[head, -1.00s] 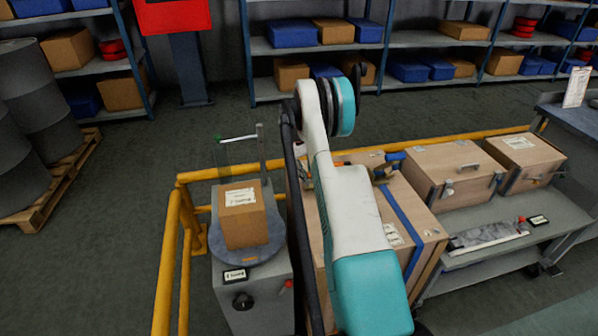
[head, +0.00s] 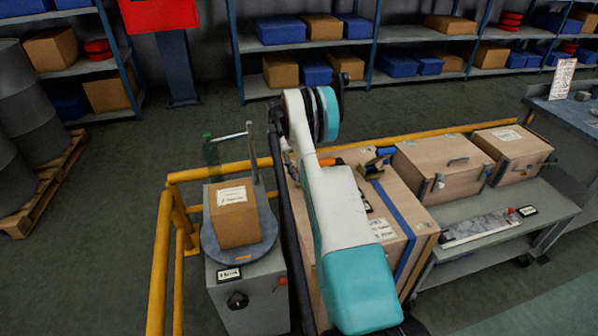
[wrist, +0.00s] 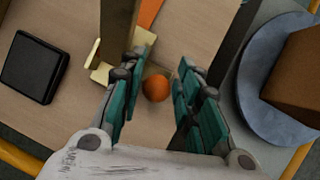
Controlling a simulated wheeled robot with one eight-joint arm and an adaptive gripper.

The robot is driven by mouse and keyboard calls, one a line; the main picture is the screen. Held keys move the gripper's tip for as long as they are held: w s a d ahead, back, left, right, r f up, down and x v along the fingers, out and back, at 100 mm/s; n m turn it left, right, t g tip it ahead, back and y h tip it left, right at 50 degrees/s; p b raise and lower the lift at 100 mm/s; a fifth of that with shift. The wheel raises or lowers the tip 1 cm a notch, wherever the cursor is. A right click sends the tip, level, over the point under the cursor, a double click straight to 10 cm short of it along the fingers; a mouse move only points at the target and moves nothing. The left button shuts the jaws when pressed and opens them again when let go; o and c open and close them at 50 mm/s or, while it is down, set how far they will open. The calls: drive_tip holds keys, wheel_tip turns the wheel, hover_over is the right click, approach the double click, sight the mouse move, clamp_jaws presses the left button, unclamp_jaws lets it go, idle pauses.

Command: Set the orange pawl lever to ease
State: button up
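In the wrist view, an orange round knob (wrist: 156,88), seemingly the end of the pawl lever, lies between the two teal fingers of my gripper (wrist: 161,72). The fingers are apart, with visible gaps to the knob; I cannot tell its depth between them. Brass-coloured parts (wrist: 98,73) sit just left of the knob, partly behind the left finger. A flat orange piece (wrist: 150,12) shows at the top. In the head view, the ratchet (head: 372,168) with its blue handle (head: 386,152) sits on the strapped wooden crate (head: 408,196). My arm hides the gripper and knob there.
A grey pedestal (head: 262,303) with a round plate and cardboard box (head: 236,218) stands left of the crate. Yellow rails (head: 163,270) run along the left and back. Two latched wooden cases (head: 446,165) stand right. A black block (wrist: 34,66) lies left in the wrist view.

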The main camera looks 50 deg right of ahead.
drive_tip(key=v, duration=1.2)
idle(0.4)
